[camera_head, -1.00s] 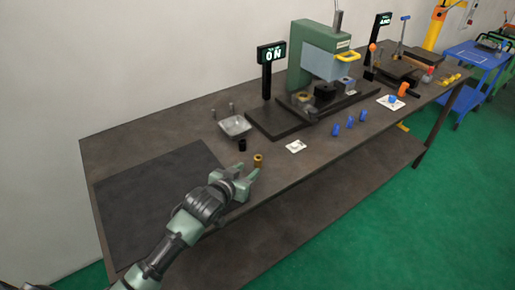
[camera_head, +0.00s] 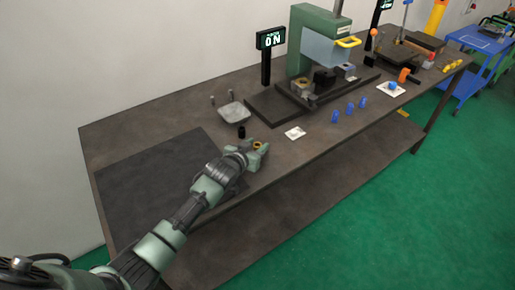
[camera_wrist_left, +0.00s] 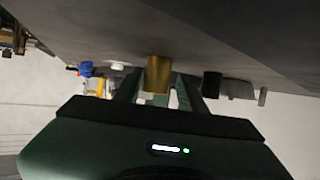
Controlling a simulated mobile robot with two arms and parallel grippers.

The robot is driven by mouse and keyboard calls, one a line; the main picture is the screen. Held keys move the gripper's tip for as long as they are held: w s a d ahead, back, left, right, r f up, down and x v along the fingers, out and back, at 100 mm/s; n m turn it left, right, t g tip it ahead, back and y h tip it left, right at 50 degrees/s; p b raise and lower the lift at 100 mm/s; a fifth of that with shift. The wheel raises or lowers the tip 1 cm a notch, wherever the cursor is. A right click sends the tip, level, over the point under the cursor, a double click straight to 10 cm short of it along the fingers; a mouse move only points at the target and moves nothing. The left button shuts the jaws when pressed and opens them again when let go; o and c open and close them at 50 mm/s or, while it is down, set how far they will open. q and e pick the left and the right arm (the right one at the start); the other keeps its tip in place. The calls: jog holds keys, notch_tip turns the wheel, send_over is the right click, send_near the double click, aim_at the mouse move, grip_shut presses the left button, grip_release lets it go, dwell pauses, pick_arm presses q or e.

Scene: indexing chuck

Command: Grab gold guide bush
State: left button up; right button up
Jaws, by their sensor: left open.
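The gold guide bush (camera_head: 257,146) stands on the dark workbench near its front edge. My left gripper (camera_head: 259,149) is open, with its fingers around the bush in the head view, which hides the bush's lower part. In the left wrist view the gold bush (camera_wrist_left: 158,75) shows between the two green fingers of my left gripper (camera_wrist_left: 157,92), with a gap visible beside it. My right gripper is not in view.
A black bush (camera_head: 241,132) stands just behind the gripper, near a grey tray (camera_head: 234,112). A green press (camera_head: 310,45) stands behind. A dark mat (camera_head: 150,185) covers the left end.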

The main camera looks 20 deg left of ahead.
pick_arm(q)
grip_shut()
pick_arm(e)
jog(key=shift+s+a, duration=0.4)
